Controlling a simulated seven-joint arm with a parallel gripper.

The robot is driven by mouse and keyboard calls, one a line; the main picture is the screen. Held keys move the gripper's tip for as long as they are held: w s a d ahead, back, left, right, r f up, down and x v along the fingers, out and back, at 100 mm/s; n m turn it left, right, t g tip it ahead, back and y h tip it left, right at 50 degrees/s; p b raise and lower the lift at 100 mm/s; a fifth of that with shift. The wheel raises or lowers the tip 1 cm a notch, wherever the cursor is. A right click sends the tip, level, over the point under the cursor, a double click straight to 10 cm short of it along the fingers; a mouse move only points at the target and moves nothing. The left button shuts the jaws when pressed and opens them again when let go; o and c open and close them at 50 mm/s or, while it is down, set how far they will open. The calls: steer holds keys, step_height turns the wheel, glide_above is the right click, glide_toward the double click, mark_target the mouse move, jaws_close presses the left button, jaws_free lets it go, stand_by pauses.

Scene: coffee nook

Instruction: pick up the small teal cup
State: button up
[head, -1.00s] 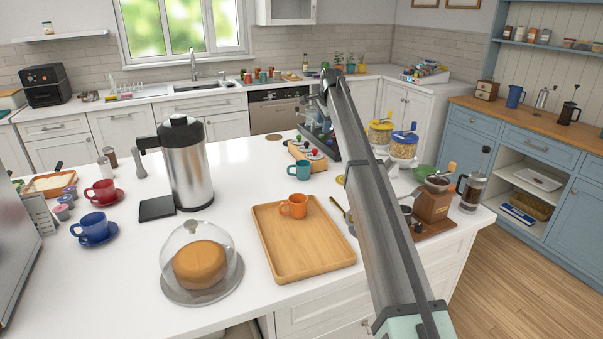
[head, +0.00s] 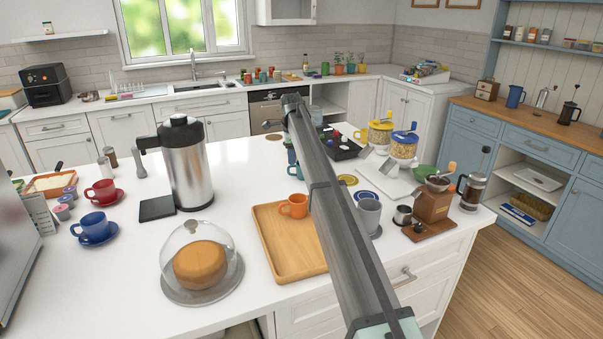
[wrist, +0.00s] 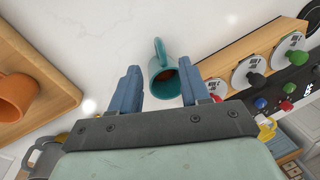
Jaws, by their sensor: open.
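The small teal cup (wrist: 164,77) stands on the white counter in the wrist view, its handle pointing toward the top of the picture. My gripper (wrist: 163,80) is open, with one blue finger on each side of the cup. I see no contact; a gap shows on the left, while the right finger is very near the cup. In the head view only a sliver of the teal cup (head: 292,158) shows beside my arm, which hides the rest.
A wooden tray (head: 275,255) with an orange cup (head: 293,206) lies close by. A wooden rack with coloured-knobbed portafilter-like pieces (wrist: 245,62) is just right of the cup in the wrist view. A steel urn (head: 187,170) and glass dome (head: 200,265) stand left.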

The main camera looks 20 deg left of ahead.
mark_target(299, 171)
steer(key=shift+w+a+f, duration=0.15)
steer(key=shift+w+f, duration=0.05)
steer(key=shift+f, duration=0.85)
steer(key=shift+w+a+f, duration=0.1)
steer(key=shift+w+f, duration=0.05)
steer(key=shift+f, duration=0.9)
steer(key=shift+w+a+f, duration=0.15)
steer(key=shift+w+f, duration=0.05)
steer(key=shift+f, duration=0.85)
jaws_close()
